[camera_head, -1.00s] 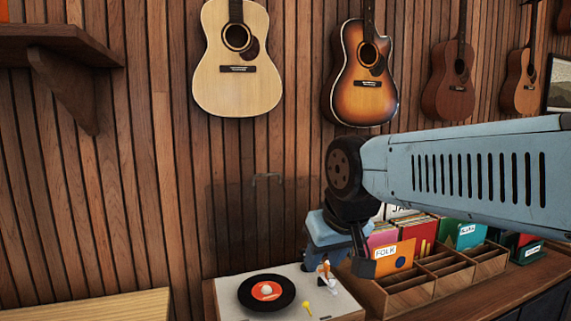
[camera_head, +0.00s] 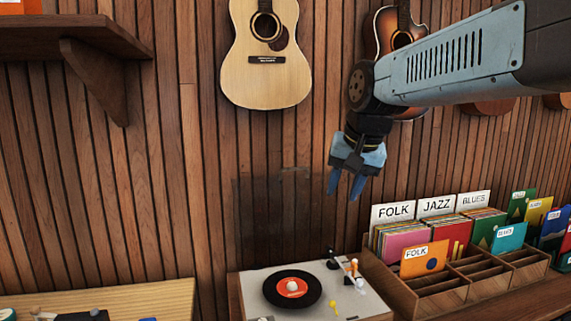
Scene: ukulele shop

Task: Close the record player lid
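The record player (camera_head: 258,278) has a pale deck with a black record and red label on it. Its lid (camera_head: 275,215) is a faint see-through dark panel standing raised behind the deck, in front of the wood wall. My gripper (camera_head: 343,188) hangs above the player's right side, beside the lid's upper right edge in the picture. Its two blue fingers point down, apart, with nothing between them. I cannot tell the exact depth between the fingers and the lid.
A wooden record crate (camera_head: 410,297) with label cards stands right of the player. A guitar (camera_head: 264,60) hangs above on the wall. A wooden shelf (camera_head: 70,40) juts out at upper left. A light wood tabletop (camera_head: 150,298) is at lower left.

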